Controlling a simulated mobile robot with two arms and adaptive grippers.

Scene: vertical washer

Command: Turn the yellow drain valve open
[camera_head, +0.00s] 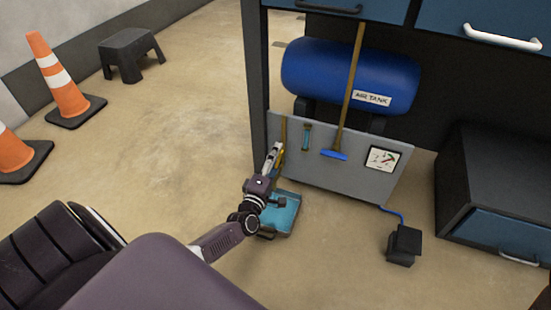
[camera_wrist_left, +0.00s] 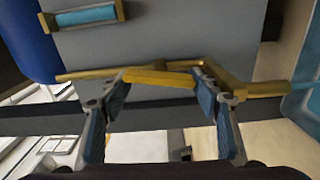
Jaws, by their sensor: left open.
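The yellow drain valve handle (camera_wrist_left: 158,78) lies across the upper middle of the left wrist view, in front of a grey panel (camera_wrist_left: 165,40). It joins a brass-coloured pipe (camera_wrist_left: 262,89) at the right. My left gripper (camera_wrist_left: 161,82) is open, with one fingertip near each end of the visible yellow bar. I cannot tell whether the fingers touch it. In the head view my left gripper (camera_head: 271,158) is at the panel's lower left, and it hides most of the valve. My right gripper is not in view.
A blue tray (camera_head: 291,205) lies on the floor below the valve. A blue air tank (camera_head: 345,78) sits behind the panel (camera_head: 336,178). A broom (camera_head: 352,80) leans in front. A black pedal box (camera_head: 404,244) stands right. Cones (camera_head: 62,85) and a stool (camera_head: 130,45) stand left, with open floor between.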

